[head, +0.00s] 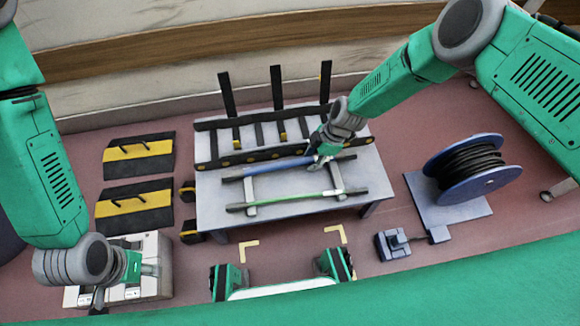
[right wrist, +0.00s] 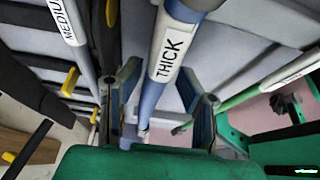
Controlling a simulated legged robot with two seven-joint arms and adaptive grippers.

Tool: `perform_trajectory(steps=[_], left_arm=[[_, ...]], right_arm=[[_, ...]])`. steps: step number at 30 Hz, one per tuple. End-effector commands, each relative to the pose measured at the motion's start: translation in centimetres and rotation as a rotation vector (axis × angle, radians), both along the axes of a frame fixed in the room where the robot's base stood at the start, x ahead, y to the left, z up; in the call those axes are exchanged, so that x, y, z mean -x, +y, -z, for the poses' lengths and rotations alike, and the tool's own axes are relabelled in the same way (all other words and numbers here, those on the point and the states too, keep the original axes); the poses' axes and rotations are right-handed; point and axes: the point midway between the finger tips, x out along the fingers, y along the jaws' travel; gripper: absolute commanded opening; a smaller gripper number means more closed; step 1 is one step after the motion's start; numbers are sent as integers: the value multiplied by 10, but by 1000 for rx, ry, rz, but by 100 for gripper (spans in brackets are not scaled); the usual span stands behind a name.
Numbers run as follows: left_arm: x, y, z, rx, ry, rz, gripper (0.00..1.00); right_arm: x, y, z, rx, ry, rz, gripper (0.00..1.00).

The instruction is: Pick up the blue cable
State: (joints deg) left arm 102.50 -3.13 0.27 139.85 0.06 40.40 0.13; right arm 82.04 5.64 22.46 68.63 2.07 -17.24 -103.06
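The blue cable (head: 270,168) is a straight blue length with dark ends, lying across two light supports on the grey table (head: 215,212). In the right wrist view it (right wrist: 152,98) carries a white label reading "THICK". My right gripper (head: 318,155) is at the right part of the blue cable. In the right wrist view its two fingers (right wrist: 160,105) stand apart, one on each side of the cable, with gaps visible. My left gripper (head: 135,268) is far to the left, above a pale grey box; its fingers are too unclear to judge.
A green cable (head: 290,199) lies nearer me on the same supports. A dark rack (head: 265,155) with upright posts stands behind. A spool (head: 470,165) stands right of the table. Black-and-yellow plates (head: 133,205) and a grey box (head: 150,245) lie to the left.

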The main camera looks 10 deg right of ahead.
Motion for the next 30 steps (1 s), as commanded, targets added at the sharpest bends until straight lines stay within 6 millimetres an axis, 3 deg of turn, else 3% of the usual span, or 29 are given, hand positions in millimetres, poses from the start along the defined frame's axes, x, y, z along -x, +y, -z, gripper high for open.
perform_trajectory(steps=[5, 8, 9, 20, 30], left_arm=[[0, 0, -1, 0, 0, 0, 40], [0, 0, -1, 0, -1, 0, 40], [0, 0, -1, 0, -1, 0, 40], [0, 0, -4, 0, -1, 0, 40], [0, 0, -36, 0, -1, 0, 40]], right_arm=[[-1, 0, -1, 0, -1, 2, 32], [-1, 0, -1, 0, -1, 2, 4], [-1, 0, -1, 0, -1, 2, 0], [-2, 0, -8, 0, -1, 2, 0], [-2, 0, -74, -1, -3, 1, 0]])
